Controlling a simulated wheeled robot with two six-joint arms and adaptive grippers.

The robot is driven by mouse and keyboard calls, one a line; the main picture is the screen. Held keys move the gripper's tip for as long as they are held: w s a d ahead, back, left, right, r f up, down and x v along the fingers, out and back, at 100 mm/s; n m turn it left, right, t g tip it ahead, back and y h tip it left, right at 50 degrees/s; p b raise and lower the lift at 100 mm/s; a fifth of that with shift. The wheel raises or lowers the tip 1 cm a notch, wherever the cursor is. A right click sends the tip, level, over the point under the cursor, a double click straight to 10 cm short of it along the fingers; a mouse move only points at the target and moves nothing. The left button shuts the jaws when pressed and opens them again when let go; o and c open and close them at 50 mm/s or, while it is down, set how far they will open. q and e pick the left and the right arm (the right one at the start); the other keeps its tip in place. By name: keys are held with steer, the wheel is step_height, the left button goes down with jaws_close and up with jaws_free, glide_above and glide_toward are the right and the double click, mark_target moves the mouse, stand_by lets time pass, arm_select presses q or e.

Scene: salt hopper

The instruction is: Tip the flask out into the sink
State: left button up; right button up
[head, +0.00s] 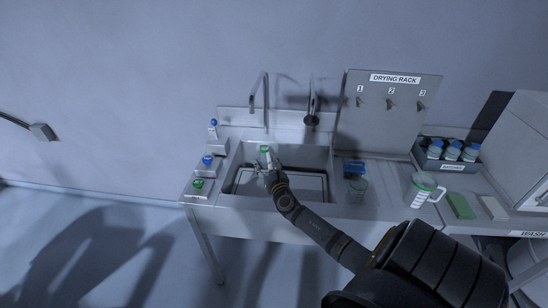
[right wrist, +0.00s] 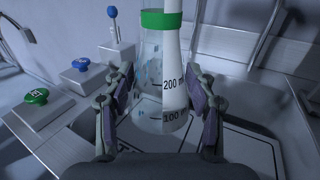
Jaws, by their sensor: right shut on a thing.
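The flask (right wrist: 152,85) is clear, with a green band at its top and a white scale strip marked 200 and 100 ml. My right gripper (right wrist: 158,108) is shut on it, with one finger on each side. In the head view the flask (head: 266,157) is over the sink (head: 233,178), held by my right gripper (head: 266,170). It looks about upright in the right wrist view; any slight tilt is hard to judge. Bluish specks show in the glass, but I cannot tell how much it holds. My left gripper is not in view.
Blue and green push buttons (head: 198,184) stand left of the sink, and a tap (head: 265,95) behind it. The drying rack (head: 390,105) rises behind.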

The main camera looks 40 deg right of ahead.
steer(key=s+a+n+t+y, duration=0.1)
steer(key=s+a+n+y, duration=0.15)
steer(key=a, duration=0.85)
steer(key=s+a+n+y, duration=0.1)
steer(key=s+a+y, duration=0.25)
steer(key=a, duration=0.85)
arm_select(q)
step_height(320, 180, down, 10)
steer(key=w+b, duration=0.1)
steer(key=b, duration=0.9)
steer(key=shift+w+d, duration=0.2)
arm_select(e)
steer(key=s+a+f, duration=0.2)
steer(key=a+f, duration=0.3)
steer(key=f, duration=0.2)
steer(key=shift+s+n+y, duration=0.3)
steer(key=shift+n+y, duration=0.1)
steer(key=shift+n, duration=0.05)
